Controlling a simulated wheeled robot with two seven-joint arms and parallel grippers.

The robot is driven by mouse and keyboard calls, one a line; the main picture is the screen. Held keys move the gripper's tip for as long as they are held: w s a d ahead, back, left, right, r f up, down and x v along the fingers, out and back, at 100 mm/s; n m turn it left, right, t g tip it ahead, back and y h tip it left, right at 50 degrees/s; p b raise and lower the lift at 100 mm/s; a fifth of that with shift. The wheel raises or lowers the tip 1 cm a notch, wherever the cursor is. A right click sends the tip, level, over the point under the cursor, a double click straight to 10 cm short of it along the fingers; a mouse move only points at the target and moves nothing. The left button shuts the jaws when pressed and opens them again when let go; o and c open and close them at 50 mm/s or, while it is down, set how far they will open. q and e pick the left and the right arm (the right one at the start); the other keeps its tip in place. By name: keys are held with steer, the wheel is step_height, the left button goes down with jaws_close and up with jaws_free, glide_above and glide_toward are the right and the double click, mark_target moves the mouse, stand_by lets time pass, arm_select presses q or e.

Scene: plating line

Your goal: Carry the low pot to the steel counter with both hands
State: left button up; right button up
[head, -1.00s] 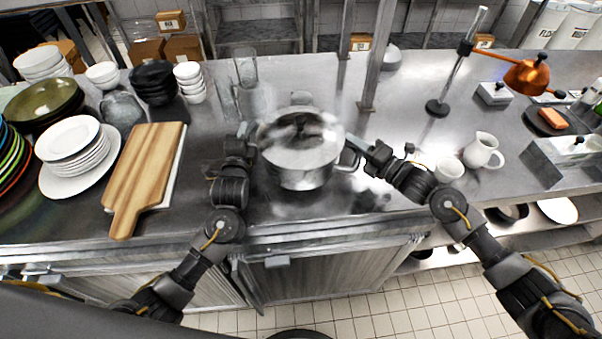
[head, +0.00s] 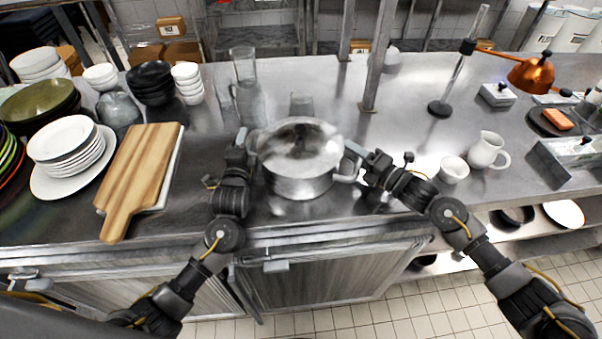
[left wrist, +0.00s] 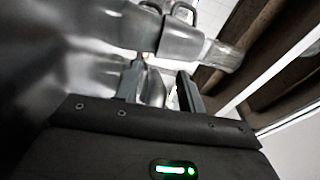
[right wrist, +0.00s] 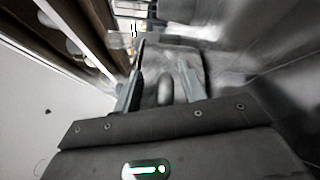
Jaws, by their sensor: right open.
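The low pot (head: 300,187) is shiny steel with a loop handle on each side. It appears upright at the front of the steel counter (head: 400,130), between my grippers. My left gripper (head: 243,140) is at the left handle; in the left wrist view its fingers (left wrist: 158,85) are apart, with grey metal between and beyond them. My right gripper (head: 353,155) is at the right handle; in the right wrist view its open fingers (right wrist: 163,80) stand either side of a rounded grey piece, seemingly the handle. Contact with the handles cannot be told.
A wooden board (head: 143,175) and stacked white plates (head: 68,150) lie to the left. Clear glasses (head: 243,68) stand behind the pot. A white cup (head: 453,170) and jug (head: 487,150) are to the right, near my right arm. A steel post (head: 377,60) rises behind.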

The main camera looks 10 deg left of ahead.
arm_select(q)
steer(key=s, duration=0.8)
steer(key=s+d, duration=0.1)
steer(key=s, duration=0.3)
steer(key=shift+f, duration=0.1)
arm_select(e)
steer(key=v, duration=1.2)
arm_select(q)
steer(key=shift+d+f, duration=0.1)
arm_select(e)
steer(key=shift+s+f, duration=0.1)
